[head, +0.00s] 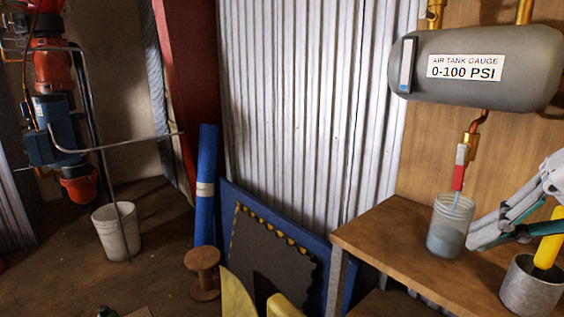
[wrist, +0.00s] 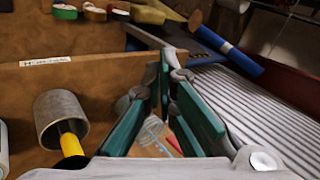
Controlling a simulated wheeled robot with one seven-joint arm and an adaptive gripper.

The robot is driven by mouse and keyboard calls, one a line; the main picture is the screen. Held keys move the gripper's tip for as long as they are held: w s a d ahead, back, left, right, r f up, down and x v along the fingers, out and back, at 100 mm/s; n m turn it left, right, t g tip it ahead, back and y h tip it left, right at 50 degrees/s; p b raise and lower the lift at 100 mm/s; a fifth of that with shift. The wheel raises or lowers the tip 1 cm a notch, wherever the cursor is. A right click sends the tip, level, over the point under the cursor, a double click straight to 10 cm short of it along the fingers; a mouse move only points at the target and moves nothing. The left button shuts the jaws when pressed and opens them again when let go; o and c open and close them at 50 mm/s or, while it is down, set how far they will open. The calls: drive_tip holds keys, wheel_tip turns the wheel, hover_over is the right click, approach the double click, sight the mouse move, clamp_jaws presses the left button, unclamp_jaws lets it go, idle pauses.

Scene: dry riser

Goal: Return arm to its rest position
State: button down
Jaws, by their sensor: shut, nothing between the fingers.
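My gripper (head: 474,240) enters the head view from the right, low over the wooden bench. Its fingers are shut with nothing between them. Its fingertips are close to the right side of a clear jar (head: 450,232) with bluish-grey contents; I cannot tell if they touch. In the wrist view the teal-padded fingers (wrist: 168,65) come together at the upper middle, and the jar (wrist: 151,131) shows between their lower parts. Most of my arm is outside the head view.
A grey air tank (head: 480,85) hangs above the bench (head: 385,235), with a red-handled valve (head: 460,168) above the jar. A metal cup (head: 530,290) with a yellow handle (head: 549,240) stands close to my gripper. A blue roll (head: 206,190) leans by the corrugated wall.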

drive_tip(key=s+a+f+n+g+h, duration=0.3)
drive_tip(key=s+f+n, duration=0.1)
drive_tip(key=s+f, duration=0.25)
drive_tip(key=s+a+f+n+g+h, duration=0.2)
drive_tip(key=s+a+f+n+g, duration=0.15)
drive_tip(key=s+f, duration=0.35)
wheel_tip(320, 180, up, 25)
drive_tip(key=t+p, duration=0.4)
drive_tip(key=p, duration=1.8)
drive_tip(key=shift+s+r+p, duration=0.2)
drive_tip(key=shift+s+p, duration=0.05)
drive_tip(key=shift+p, duration=0.05)
